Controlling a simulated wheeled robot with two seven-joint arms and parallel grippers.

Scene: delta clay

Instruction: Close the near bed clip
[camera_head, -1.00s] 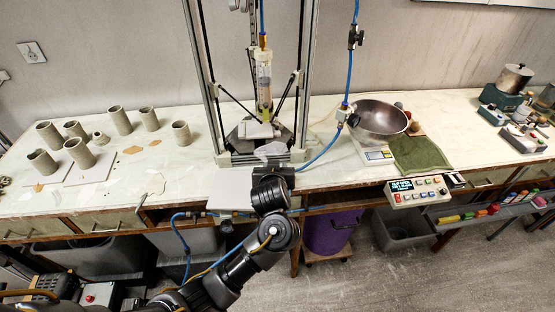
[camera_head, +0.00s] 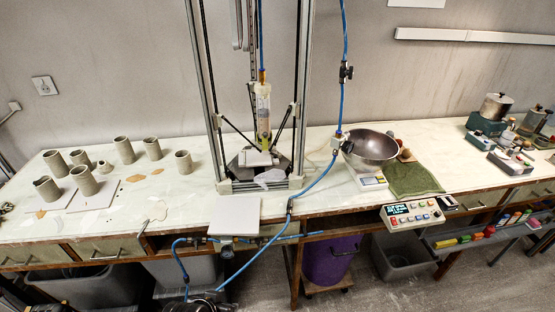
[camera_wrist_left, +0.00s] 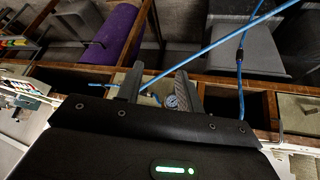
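The delta clay printer stands mid-table in the head view, with its print bed (camera_head: 258,159) low between the uprights. A pale crumpled piece (camera_head: 271,176) lies at the bed's front. The near bed clip is too small to make out. My left gripper (camera_wrist_left: 163,82) shows in the left wrist view with its two fingers apart and nothing between them. It faces the table's front edge and a small round gauge (camera_wrist_left: 171,101), away from the bed. In the head view only a dark bit of my arm shows at the bottom edge. My right gripper is in neither view.
A blue hose (camera_head: 315,184) runs down from the printer across the table's front edge. A white square board (camera_head: 235,215) lies before the printer. Clay cups (camera_head: 83,180) stand left; a steel bowl (camera_head: 371,146) and control box (camera_head: 412,213) stand right. A purple bin (camera_head: 330,258) sits below.

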